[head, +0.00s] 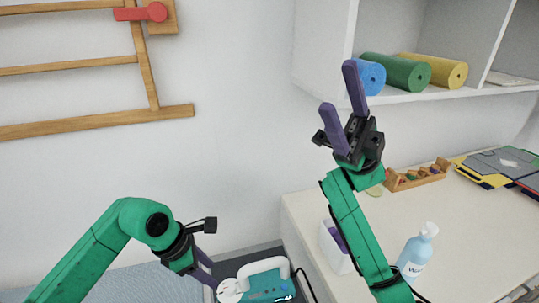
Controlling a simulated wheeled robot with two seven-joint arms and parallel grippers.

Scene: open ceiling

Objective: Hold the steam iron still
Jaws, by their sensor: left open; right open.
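The steam iron (268,287), teal with a white handle, sits at the bottom centre of the head view, on or against a dark grey surface. Its lower part is cut off by the picture edge. My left gripper (204,267) points down just left of the iron. It is open, with nothing seen between its purple fingers, and appears apart from the handle. My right gripper (343,103) is raised high in front of the wall, pointing up. Its purple fingers are spread and empty.
Rolled mats (408,72) lie on a shelf above. Wooden wall bars (90,128) are at upper left. A dark cord runs beside the iron.

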